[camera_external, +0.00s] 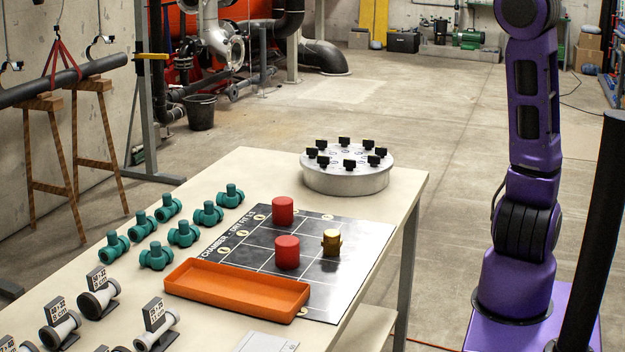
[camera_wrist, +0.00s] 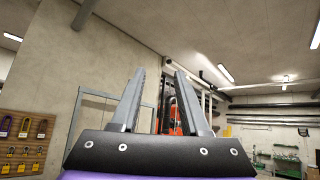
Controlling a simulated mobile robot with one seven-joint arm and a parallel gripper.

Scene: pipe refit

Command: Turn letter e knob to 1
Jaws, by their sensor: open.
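A round grey knob panel (camera_external: 346,179) stands near the far right corner of the table. Several small black knobs are set in a ring on its top, such as this front knob (camera_external: 349,164). The letters and numbers beside the knobs are too small to read, so I cannot tell which knob is e or where it points. In the wrist view my gripper (camera_wrist: 168,75) is open and empty, pointing up at the wall and ceiling, with no knob in sight. In the external view my gripper is out of frame; only my purple arm shows, right of the table.
An orange tray (camera_external: 237,290), several teal valves (camera_external: 183,235) and tagged grey fittings (camera_external: 98,293) stand nearer. The panel's surroundings are clear.

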